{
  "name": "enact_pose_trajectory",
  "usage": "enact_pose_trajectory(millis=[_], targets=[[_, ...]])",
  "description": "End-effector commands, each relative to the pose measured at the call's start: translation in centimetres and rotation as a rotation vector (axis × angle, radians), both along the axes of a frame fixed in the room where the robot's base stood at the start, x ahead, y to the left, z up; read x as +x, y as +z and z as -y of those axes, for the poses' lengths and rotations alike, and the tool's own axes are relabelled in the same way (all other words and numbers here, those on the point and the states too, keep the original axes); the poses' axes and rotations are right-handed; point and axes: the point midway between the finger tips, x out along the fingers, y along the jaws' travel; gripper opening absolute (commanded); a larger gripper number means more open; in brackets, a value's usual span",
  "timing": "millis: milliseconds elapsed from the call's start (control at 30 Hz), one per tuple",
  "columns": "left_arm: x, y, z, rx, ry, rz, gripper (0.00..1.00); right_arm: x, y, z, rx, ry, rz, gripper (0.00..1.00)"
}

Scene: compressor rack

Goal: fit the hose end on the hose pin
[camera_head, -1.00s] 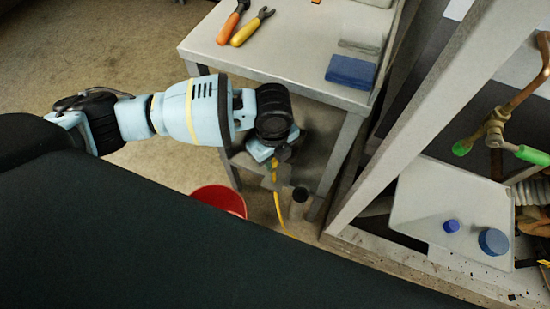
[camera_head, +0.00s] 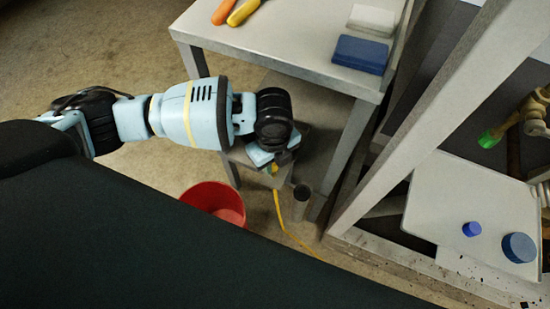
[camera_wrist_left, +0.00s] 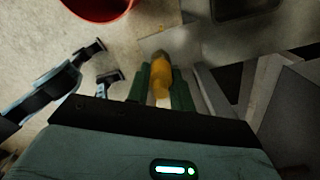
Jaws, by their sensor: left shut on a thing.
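My left gripper (camera_head: 272,167) is in the middle of the head view, in front of the table's lower part. In the left wrist view its green fingers (camera_wrist_left: 162,88) are shut on the yellow hose end (camera_wrist_left: 160,74). The yellow hose (camera_head: 280,222) hangs from the gripper down to the floor in the head view. My fingers and wrist hide part of the hose end. I cannot make out the hose pin for certain in either view. My right gripper does not show clearly in any view.
A table (camera_head: 265,57) behind the gripper bears tools (camera_head: 240,12) and a blue block (camera_head: 360,54). A red bucket (camera_head: 212,201) and a grey cup (camera_head: 301,203) are below. Right stands the rack frame (camera_head: 440,130), with a pale panel (camera_head: 440,195) and green-capped brass valve (camera_head: 492,136).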

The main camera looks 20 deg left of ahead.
Motion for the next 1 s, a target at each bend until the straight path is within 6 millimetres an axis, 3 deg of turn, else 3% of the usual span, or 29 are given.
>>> enact_pose_trajectory(millis=[1000], targets=[[0.0, 0.1, 0.1, 0.000, 0.001, 0.002, 0.00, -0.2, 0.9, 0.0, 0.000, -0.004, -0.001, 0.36]])
